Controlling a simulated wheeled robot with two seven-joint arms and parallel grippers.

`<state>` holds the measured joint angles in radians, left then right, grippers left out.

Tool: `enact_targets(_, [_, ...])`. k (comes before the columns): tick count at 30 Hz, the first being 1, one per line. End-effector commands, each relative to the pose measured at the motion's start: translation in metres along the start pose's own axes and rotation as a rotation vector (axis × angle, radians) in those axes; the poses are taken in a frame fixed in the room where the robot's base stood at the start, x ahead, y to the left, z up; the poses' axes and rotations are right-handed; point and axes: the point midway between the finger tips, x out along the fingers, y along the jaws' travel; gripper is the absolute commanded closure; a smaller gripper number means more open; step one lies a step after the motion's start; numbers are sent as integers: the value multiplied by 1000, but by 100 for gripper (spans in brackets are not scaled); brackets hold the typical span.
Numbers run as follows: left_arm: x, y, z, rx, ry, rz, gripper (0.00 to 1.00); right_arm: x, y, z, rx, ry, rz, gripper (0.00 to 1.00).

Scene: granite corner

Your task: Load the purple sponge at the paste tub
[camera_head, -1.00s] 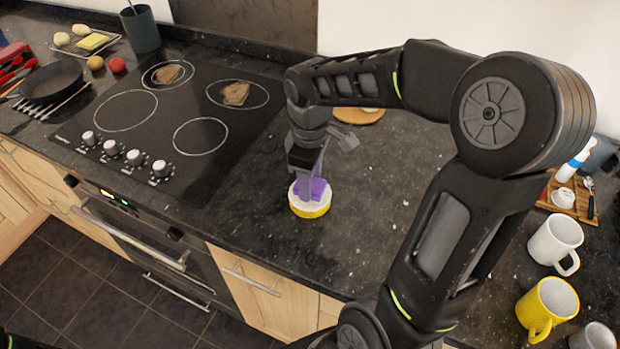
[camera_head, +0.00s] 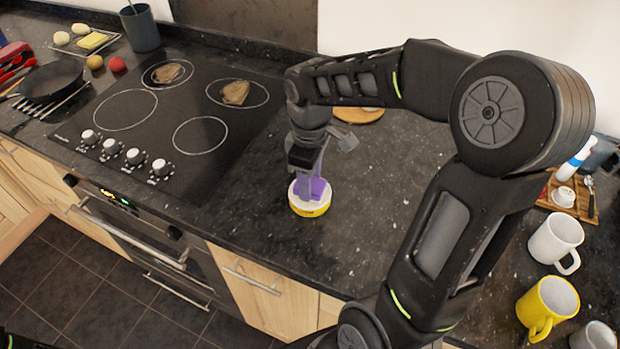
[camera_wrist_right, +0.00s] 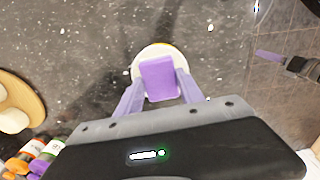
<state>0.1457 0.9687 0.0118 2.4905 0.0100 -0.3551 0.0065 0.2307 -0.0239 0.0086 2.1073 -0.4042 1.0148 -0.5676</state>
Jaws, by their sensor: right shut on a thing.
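The purple sponge (camera_head: 316,188) is between the fingers of my right gripper (camera_head: 311,186), which is shut on it. The sponge also shows in the wrist view (camera_wrist_right: 160,78), with a finger on each side. The paste tub (camera_head: 311,209) is round, yellow-sided and white-topped, and stands on the dark counter right of the hob. The sponge is at the tub's white top; whether it touches the paste I cannot tell. The tub's pale rim (camera_wrist_right: 160,49) shows behind the sponge in the wrist view. My left gripper shows in the wrist view (camera_wrist_right: 290,62), apart at the right; its jaws are unclear.
The hob (camera_head: 165,115) with brown stains lies left of the tub. A white mug (camera_head: 552,240), a yellow mug (camera_head: 545,303) and a wooden tray (camera_head: 580,207) stand at the right. A round wooden board (camera_head: 358,115) lies behind my arm. The counter around the tub is clear.

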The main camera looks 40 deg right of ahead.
Motion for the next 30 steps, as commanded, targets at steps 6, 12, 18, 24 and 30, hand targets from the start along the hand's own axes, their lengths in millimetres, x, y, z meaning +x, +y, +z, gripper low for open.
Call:
enact_targets(6, [0, 0, 0, 0, 0, 0, 61, 2, -1, 1, 0, -3, -3, 88])
enact_targets(12, [0, 0, 0, 0, 0, 0, 61, 2, -1, 1, 0, -3, -4, 88])
enact_targets(18, [-3, 1, 0, 0, 0, 0, 61, -2, -1, 1, 0, -3, -4, 88])
enact_targets(24, [-16, 6, 0, 0, 0, 0, 61, -19, -1, 0, 0, -2, -2, 88])
enact_targets(30, [-29, 11, 0, 0, 0, 0, 61, -37, -1, 0, 0, -1, -2, 88])
